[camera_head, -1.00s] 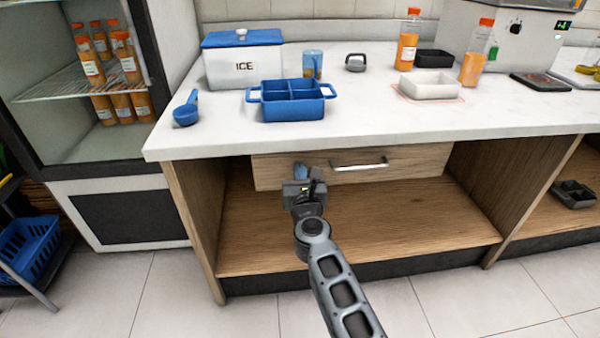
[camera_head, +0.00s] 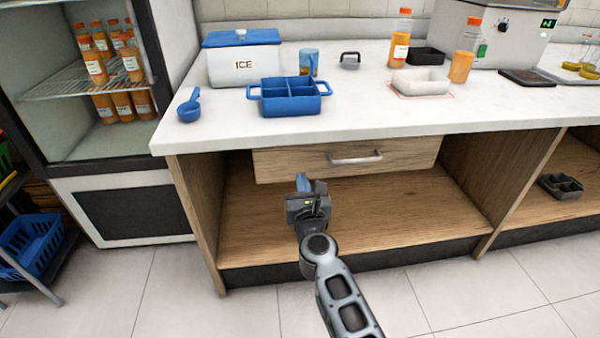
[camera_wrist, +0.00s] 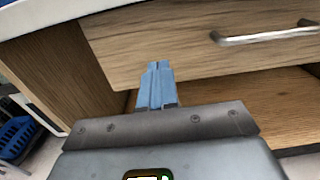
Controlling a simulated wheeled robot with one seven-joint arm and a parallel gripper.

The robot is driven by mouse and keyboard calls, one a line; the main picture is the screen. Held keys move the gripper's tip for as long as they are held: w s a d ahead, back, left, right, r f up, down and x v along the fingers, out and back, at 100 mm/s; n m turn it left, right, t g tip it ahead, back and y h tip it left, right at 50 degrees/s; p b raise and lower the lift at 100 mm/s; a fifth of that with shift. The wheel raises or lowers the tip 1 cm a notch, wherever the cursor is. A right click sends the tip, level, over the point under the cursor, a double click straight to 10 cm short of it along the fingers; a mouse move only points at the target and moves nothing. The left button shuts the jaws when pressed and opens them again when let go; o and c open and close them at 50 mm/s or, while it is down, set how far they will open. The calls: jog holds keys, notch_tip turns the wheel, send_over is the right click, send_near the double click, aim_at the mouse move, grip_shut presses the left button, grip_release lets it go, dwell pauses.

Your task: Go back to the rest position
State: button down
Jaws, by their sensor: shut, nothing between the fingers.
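My gripper (camera_head: 303,182) is in front of the counter, just below the wooden drawer (camera_head: 290,163), with its blue fingers together and nothing between them. In the wrist view the blue fingertips (camera_wrist: 157,68) point toward the drawer front (camera_wrist: 150,50). The drawer has a metal handle (camera_head: 355,158), to the right of my fingers, and I do not hold it. The drawer looks shut, or nearly so.
The white countertop (camera_head: 380,110) carries an ice box (camera_head: 243,65), a blue divided tray (camera_head: 290,98), a blue scoop (camera_head: 189,106), a white tray (camera_head: 420,82) and juice bottles. An open shelf (camera_head: 400,222) lies below the drawer. A fridge with bottles (camera_head: 92,68) stands left.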

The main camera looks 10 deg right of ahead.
jog(key=s+d+r+n+p, duration=0.15)
jog(key=s+d+n, duration=0.35)
jog(key=s, duration=0.6)
jog(key=s+d+n+p, duration=0.35)
jog(key=s+n, duration=0.25)
jog(key=s, duration=0.4)
jog(key=s+d+n+p, duration=0.2)
jog(key=s+d+n, duration=0.35)
jog(key=s, duration=0.55)
jog(key=s+r+n+g+p, duration=0.1)
jog(key=s+r+n+p, duration=0.1)
jog(key=s+r+n, duration=0.7)
jog(key=s+a+r+n+g+p, duration=0.1)
jog(key=s+r+n+g+p, duration=0.1)
jog(key=s+r+n, duration=0.7)
jog(key=shift+s+r+n+p, duration=0.25)
jog(key=shift+s+n+p, duration=0.35)
jog(key=shift+s, duration=3)
jog(key=shift+a, duration=0.1)
